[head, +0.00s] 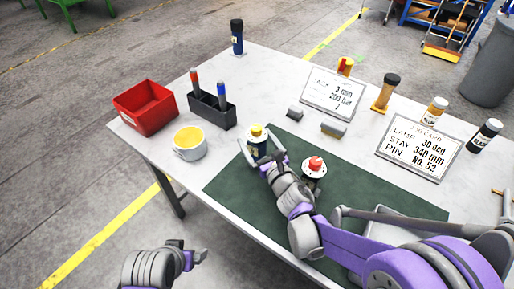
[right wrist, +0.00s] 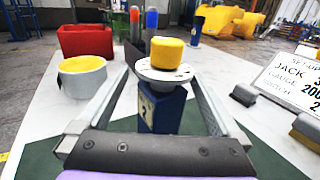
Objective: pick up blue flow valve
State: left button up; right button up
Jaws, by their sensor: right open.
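The blue flow valve (head: 257,147) stands upright near the back left edge of the green mat (head: 232,190). It has a blue body, a pale round flange and a yellow cap. In the right wrist view the valve (right wrist: 162,112) stands between the two fingers of my right gripper (right wrist: 160,85). In the head view my right gripper (head: 258,150) is open around it, with gaps visible at its sides in the wrist view. A second valve with a red cap (head: 315,164) stands to the right, beside my right arm. My left gripper (head: 196,256) is low at the left, off the table.
A red bin (head: 147,108), a white tin with yellow contents (head: 189,145) and a dark holder with markers (head: 212,112) stand to the left. Grey blocks (head: 333,128), sign cards (head: 333,93) and several bottles lie behind and right. The mat's front left is clear.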

jog(key=x, duration=0.4)
jog(key=shift+d, duration=0.2)
jog(key=shift+r, duration=0.1)
grip_shut()
